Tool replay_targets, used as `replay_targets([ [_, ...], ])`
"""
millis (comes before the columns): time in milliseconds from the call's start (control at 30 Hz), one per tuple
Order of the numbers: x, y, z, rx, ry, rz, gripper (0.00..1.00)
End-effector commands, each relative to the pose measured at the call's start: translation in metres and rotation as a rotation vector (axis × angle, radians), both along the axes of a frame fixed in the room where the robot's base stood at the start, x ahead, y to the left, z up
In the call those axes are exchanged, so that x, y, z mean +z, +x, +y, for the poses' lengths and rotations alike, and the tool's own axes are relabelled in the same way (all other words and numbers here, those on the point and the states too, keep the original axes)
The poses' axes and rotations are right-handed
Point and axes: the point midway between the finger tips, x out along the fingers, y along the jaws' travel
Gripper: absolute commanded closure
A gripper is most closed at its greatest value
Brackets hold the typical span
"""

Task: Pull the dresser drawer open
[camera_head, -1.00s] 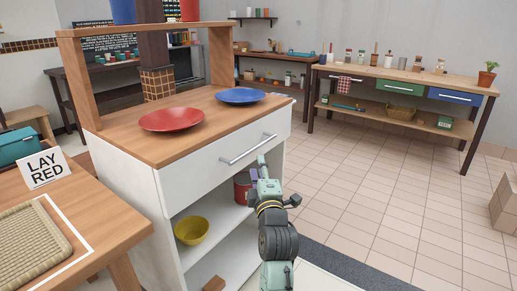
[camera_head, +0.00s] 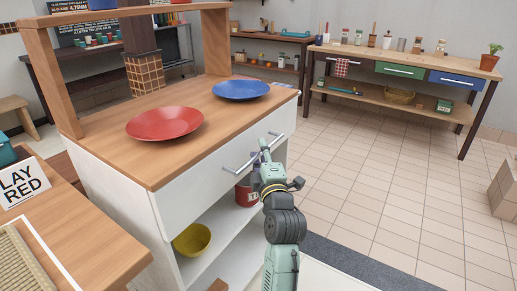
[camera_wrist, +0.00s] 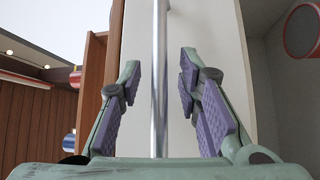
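The white dresser (camera_head: 111,203) has one drawer (camera_head: 190,194) under its wooden top, and the drawer front looks flush with the body. A silver bar handle (camera_head: 243,163) runs across it. My gripper (camera_head: 265,152) is at the right part of this handle. In the wrist view, the handle (camera_wrist: 160,120) passes between the two purple-padded fingers of my gripper (camera_wrist: 161,66). The fingers are open, one on each side of the bar, with gaps showing on both sides. My gripper partly hides the handle in the head view.
A red plate (camera_head: 165,123) and a blue plate (camera_head: 241,90) lie on the dresser top. A yellow bowl (camera_head: 192,240) and a red can (camera_head: 245,193) stand in the open shelves below the drawer. The tiled floor (camera_head: 370,190) to the right is clear.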

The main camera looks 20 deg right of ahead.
Motion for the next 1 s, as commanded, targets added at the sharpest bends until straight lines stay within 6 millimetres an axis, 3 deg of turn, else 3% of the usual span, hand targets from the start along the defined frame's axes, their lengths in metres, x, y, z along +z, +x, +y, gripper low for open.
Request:
replay_targets([
  [233, -0.0002, -0.0002, -0.0003, 0.0, 0.0, 0.0, 0.7],
  [700, 0.0, 0.0, -0.0002, 0.0, 0.0, 0.0, 1.0],
  [1000, 0.0002, 0.0, -0.0001, 0.0, 0.0, -0.001, 1.0],
])
